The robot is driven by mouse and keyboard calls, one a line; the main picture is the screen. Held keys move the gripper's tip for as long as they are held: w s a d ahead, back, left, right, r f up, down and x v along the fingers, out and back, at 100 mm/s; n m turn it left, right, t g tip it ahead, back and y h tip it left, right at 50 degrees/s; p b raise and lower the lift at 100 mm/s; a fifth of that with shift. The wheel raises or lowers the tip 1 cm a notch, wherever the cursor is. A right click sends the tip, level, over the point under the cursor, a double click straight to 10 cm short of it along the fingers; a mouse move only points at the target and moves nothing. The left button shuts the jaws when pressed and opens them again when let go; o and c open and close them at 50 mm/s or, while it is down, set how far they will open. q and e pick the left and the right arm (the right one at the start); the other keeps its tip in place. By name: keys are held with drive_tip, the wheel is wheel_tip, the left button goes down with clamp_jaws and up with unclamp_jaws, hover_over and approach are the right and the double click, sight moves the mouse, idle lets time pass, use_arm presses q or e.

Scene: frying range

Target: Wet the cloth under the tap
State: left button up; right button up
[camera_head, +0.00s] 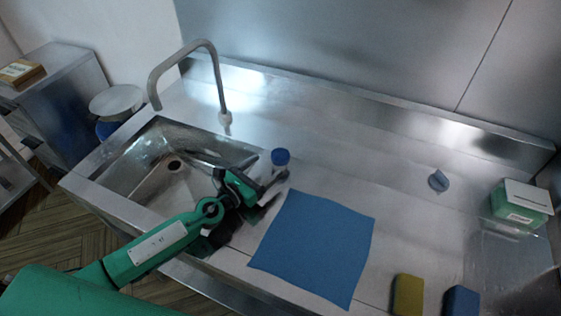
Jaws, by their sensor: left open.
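A blue cloth (315,246) lies spread flat on the steel counter, right of the sink. The tap (191,47) is a curved steel spout that rises behind the sink and bends over its left part. The sink (142,193) is a steel basin with a round drain. My left gripper (274,188) is open beside the cloth's upper left corner, at the sink's right edge. I cannot tell whether it touches the cloth. My left arm crosses the front of the sink and hides part of it. My right gripper is not in view.
A yellow sponge (407,295) and a blue sponge (461,301) lie at the front right. A green box (521,205) and a small grey knob-like object (438,181) are farther right. The counter behind the cloth is clear.

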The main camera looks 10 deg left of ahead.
sight(274, 161)
use_arm(q)
drive_tip(key=shift+p+x, duration=0.6)
drive_tip(key=shift+x, duration=0.2)
drive_tip(key=x, duration=0.4)
drive_tip(key=shift+w+d+f, duration=0.1)
drive_tip(key=shift+w, duration=0.05)
drive_tip(key=shift+w+d, duration=0.3)
drive_tip(key=shift+w, duration=0.3)
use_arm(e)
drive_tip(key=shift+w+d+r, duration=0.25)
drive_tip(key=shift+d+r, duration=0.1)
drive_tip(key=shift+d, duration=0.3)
use_arm(q)
drive_tip(key=shift+c, duration=0.2)
